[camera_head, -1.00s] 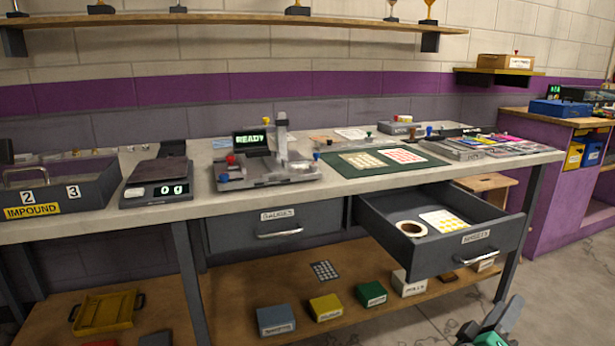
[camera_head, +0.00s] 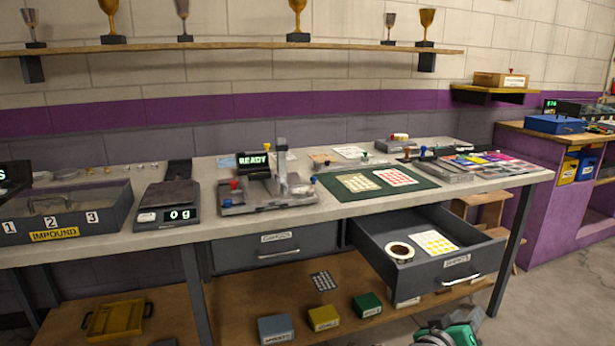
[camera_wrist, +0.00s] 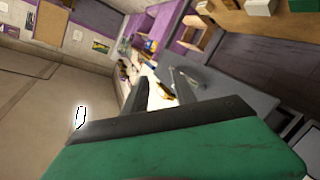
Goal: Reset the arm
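My gripper (camera_wrist: 161,88) shows in the wrist view as two dark fingers standing apart beyond the green wrist housing. Nothing is seen held between them. The wrist view is tilted, with the workbench and open drawer beyond the fingers. In the head view, only a green and dark part of my arm shows at the bottom edge, in front of and below the open drawer (camera_head: 463,279); the fingers cannot be made out there. The drawer holds a tape roll (camera_head: 399,252) and a sheet of yellow dots (camera_head: 434,242).
The workbench (camera_head: 330,208) carries an impound bin (camera_head: 105,222), a scale (camera_head: 168,213), a device reading READY (camera_head: 262,193) and a green mat (camera_head: 420,188). Small boxes, including a yellow box (camera_head: 323,318), stand on the lower shelf. Open floor lies to the right.

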